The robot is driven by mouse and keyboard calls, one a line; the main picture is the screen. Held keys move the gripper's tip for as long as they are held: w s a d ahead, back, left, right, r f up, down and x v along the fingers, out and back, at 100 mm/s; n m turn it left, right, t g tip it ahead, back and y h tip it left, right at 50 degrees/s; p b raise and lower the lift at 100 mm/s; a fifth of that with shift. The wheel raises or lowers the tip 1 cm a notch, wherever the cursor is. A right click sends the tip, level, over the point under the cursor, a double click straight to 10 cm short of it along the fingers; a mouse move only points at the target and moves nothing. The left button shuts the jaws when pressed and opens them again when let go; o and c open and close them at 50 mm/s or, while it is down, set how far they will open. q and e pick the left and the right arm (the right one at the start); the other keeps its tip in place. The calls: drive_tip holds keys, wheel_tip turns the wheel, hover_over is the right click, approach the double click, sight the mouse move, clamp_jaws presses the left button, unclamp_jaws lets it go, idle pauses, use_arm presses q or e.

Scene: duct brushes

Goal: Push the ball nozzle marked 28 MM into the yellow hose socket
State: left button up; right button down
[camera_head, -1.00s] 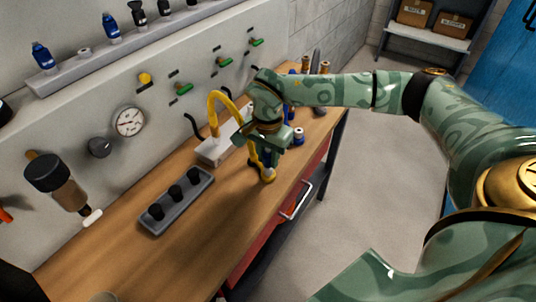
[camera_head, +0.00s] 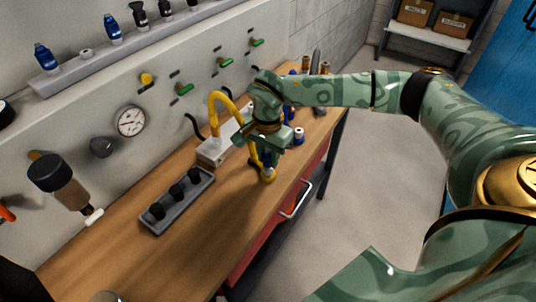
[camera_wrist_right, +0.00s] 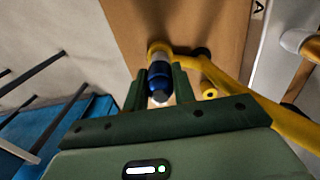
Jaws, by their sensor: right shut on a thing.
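My right gripper (camera_head: 266,150) is shut on a blue nozzle (camera_wrist_right: 160,78), held upright over the bench. In the right wrist view its fingers (camera_wrist_right: 160,88) flank the nozzle. The yellow hose socket (camera_head: 268,176) stands on the bench directly below; its rim also shows in the right wrist view (camera_wrist_right: 157,48). The nozzle's lower end is at the socket mouth; I cannot tell how deep it sits. No 28 MM marking is readable. My left gripper is not in view.
A yellow hose (camera_head: 222,98) arches up from a white block (camera_head: 213,150) beside my gripper. A grey rack (camera_head: 178,202) with black pegs lies to the left. The wooden bench front left is clear.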

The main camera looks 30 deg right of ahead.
sight(267, 151)
drive_tip(key=shift+p, duration=0.35)
drive_tip(key=shift+f, duration=0.5)
idle(0.4)
drive_tip(key=c, duration=1.1)
unclamp_jaws()
wheel_tip(267, 151, up, 16)
drive_tip(key=p, duration=0.3)
drive_tip(key=shift+r, duration=0.15)
